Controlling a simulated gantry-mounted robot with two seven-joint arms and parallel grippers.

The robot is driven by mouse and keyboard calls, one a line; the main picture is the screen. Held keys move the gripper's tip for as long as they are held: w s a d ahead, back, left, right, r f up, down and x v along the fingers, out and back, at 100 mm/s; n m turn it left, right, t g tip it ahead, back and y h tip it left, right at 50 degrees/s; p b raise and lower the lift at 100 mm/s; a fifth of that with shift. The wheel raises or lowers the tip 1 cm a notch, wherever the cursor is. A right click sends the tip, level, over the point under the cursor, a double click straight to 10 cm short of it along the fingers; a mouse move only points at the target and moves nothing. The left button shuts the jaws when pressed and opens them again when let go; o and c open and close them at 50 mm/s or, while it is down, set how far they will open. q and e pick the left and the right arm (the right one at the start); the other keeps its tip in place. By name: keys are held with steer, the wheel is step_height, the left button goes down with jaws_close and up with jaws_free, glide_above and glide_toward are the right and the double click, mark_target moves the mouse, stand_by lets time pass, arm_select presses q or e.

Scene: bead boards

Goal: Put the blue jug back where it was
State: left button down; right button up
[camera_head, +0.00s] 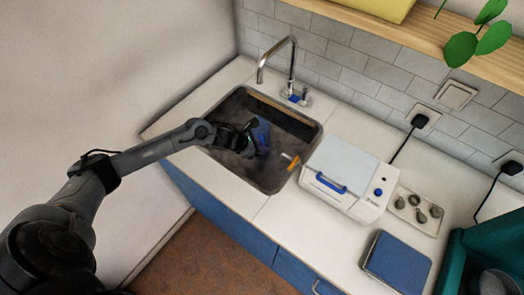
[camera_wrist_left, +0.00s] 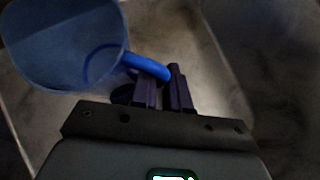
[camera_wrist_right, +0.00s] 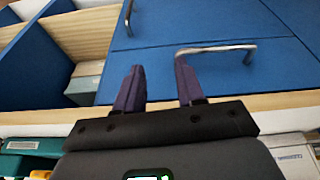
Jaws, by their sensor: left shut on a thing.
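The blue jug (camera_head: 261,136) is down in the sink (camera_head: 310,141) in the head view. In the left wrist view it is a translucent blue vessel (camera_wrist_left: 62,45) with a solid blue handle (camera_wrist_left: 152,67). My left gripper (camera_head: 243,142) is inside the sink basin, and in the left wrist view its fingers (camera_wrist_left: 164,88) are shut on the jug's handle. The jug's lower part is hidden in the head view. My right gripper (camera_wrist_right: 157,88) shows in the right wrist view with its fingers apart and nothing between them, in front of blue cabinet fronts.
A chrome faucet (camera_head: 291,62) stands behind the sink. An orange-handled item (camera_head: 291,161) lies at the sink's right side. To the right are a white appliance (camera_head: 342,177), a tray of small grey objects (camera_head: 416,212) and a blue box (camera_head: 397,262). A metal cabinet handle (camera_wrist_right: 216,49) is near my right gripper.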

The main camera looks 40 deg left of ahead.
arm_select(q)
step_height(320, 180, down, 2)
steer(key=shift+d+f, duration=0.1)
steer(key=c, duration=1.1)
jaws_free()
